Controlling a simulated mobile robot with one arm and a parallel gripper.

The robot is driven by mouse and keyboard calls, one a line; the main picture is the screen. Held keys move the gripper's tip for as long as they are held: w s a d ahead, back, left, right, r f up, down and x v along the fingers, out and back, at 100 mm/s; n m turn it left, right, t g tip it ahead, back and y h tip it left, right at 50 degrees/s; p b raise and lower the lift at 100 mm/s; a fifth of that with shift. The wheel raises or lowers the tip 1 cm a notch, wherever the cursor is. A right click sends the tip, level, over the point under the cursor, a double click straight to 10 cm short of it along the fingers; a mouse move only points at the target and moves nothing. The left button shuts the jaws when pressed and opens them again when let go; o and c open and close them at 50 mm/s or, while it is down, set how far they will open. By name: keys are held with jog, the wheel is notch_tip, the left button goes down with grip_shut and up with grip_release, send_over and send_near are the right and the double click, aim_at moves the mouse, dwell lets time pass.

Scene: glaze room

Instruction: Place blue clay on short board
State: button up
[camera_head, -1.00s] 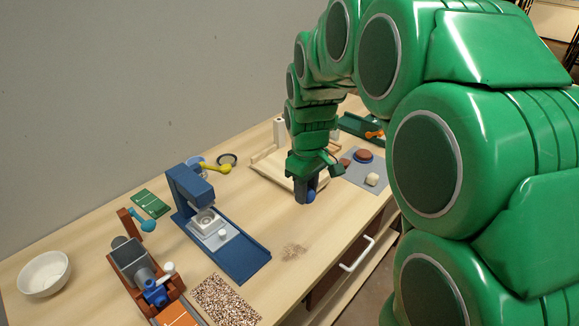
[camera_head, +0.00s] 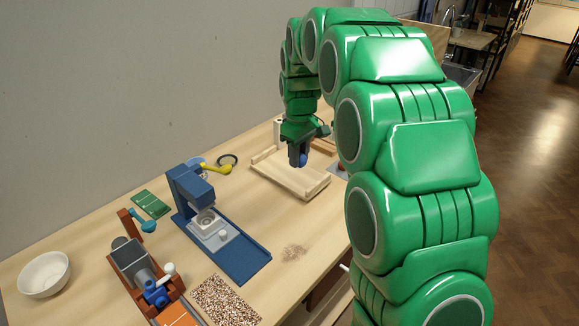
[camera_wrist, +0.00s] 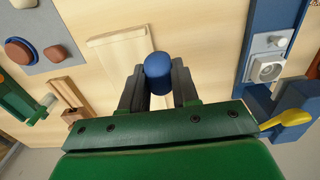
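The blue clay (camera_wrist: 158,72) is a small rounded cylinder held between the fingertips of my gripper (camera_wrist: 158,88) in the wrist view. In the head view my gripper (camera_head: 299,158) is above a pale wooden board (camera_head: 312,188) with raised edges, and the blue clay (camera_head: 303,160) shows at its tip. The clay appears to be off the surface. The wrist view shows part of a pale wooden board (camera_wrist: 118,48) beyond the fingers. I cannot tell for certain which board is the short one.
A grey mat (camera_wrist: 40,25) with brown and pale clay pieces lies beside the board. A blue press (camera_head: 205,215) with a yellow-handled tool (camera_head: 217,169) stands left of it. An extruder-like device (camera_head: 140,270), speckled slab (camera_head: 224,300) and white bowl (camera_head: 44,274) are further left.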

jog(key=shift+w+a+f, duration=0.55)
jog(key=shift+w+f, duration=1.2)
jog(key=shift+w, duration=2.2)
send_over(289, 171)
notch_tip(289, 171, down, 6)
jog(key=shift+s+f, duration=0.15)
jog(key=shift+f, duration=1.6)
jog(key=o, duration=1.2)
jog(key=shift+o, duration=0.2)
jog(key=shift+r, duration=0.1)
notch_tip(289, 171, up, 8)
